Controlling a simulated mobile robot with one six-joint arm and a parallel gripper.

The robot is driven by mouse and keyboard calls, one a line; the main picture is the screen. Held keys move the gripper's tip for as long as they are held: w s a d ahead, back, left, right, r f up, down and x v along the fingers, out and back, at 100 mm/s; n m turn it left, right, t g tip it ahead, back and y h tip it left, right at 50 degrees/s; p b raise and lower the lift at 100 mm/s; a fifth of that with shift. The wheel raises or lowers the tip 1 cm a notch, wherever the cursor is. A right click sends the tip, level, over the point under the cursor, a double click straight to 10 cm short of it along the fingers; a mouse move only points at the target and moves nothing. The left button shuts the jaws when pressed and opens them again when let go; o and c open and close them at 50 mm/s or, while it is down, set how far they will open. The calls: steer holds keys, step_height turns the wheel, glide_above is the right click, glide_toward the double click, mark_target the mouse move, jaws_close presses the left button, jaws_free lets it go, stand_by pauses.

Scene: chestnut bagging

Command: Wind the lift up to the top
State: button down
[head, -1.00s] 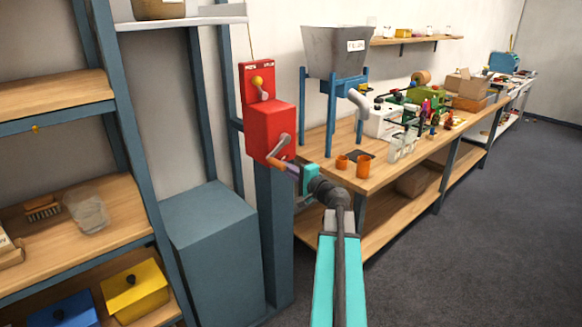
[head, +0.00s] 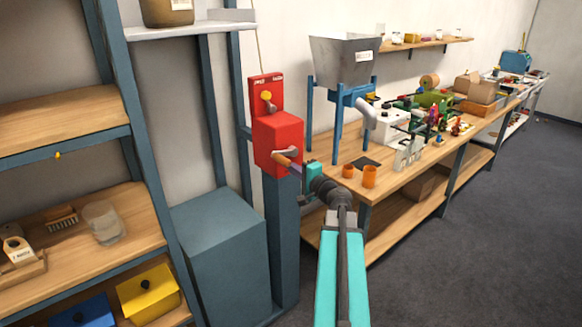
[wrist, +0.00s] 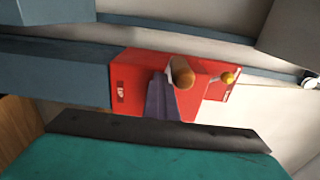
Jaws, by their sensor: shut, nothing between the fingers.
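The red winch box (head: 280,142) stands on a blue-grey post, with a yellow-knobbed lever (head: 267,97) on its upper plate. Its grey crank with a wooden handle (head: 283,160) is on the front face; the handle's end also shows in the wrist view (wrist: 183,74). My gripper (head: 296,169) is shut and empty, its fingers right at the handle; I cannot tell whether they touch it. In the wrist view a purple-grey finger (wrist: 158,98) lies just beside the handle. The grey lift platform (head: 190,28) is high at the upper left, carrying a brown container (head: 167,10).
A blue-grey block (head: 220,250) stands below the platform. Wooden shelves (head: 60,110) are at the left. The workbench (head: 400,181) at the right holds a grey hopper (head: 343,60), orange cups (head: 369,176) and machines. The floor at the right is clear.

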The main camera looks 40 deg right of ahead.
mark_target(289, 164)
steer(key=r, duration=0.1)
steer(key=a+r+p, duration=0.1)
steer(key=a+y, duration=0.1)
steer(key=shift+w+a+r+n, duration=0.1)
steer(key=shift+w+r+n, duration=0.2)
steer(key=shift+r, duration=0.1)
steer(key=r+p, duration=0.1)
steer(key=d+r+p, duration=0.1)
steer(key=r+p, duration=0.1)
steer(key=shift+d, duration=0.15)
steer(key=d+r+p, duration=0.5)
steer(key=d+p, duration=0.1)
steer(key=d, duration=0.3)
steer(key=s+d+f+b, duration=0.2)
steer(key=d+f+b, duration=0.7)
steer(key=f+b, duration=0.1)
steer(key=a+f+b, duration=0.4)
steer(key=f+b, duration=0.5)
steer(key=w+a+f+b, duration=0.1)
steer(key=a+b, duration=0.1)
steer(key=a, duration=0.7)
steer(key=shift+b, duration=0.35)
